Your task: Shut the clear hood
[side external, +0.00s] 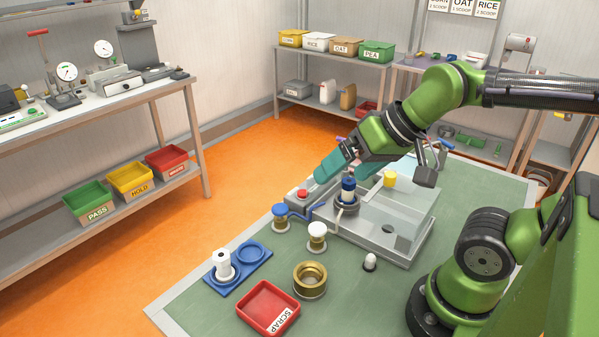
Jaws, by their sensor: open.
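The machine stands on the green bench mat with a grey base (402,252). A clear, see-through boxy cover (415,215), apparently the hood, shows over its right part. Its edges are faint, and my arm hides part of it, so I cannot tell its angle. My gripper (336,170) is open, with teal fingers pointing down and left above the machine's left part. Whether the fingers touch the hood cannot be told. A dark blue-topped spindle (348,190) stands just below the gripper. A red button (302,193) is at the machine's left end.
A blue-capped spool (281,216), a white spool (317,236), a brass ring (310,279), a red scrap tray (268,308) and a blue tray (238,265) with a white spool stand in front.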

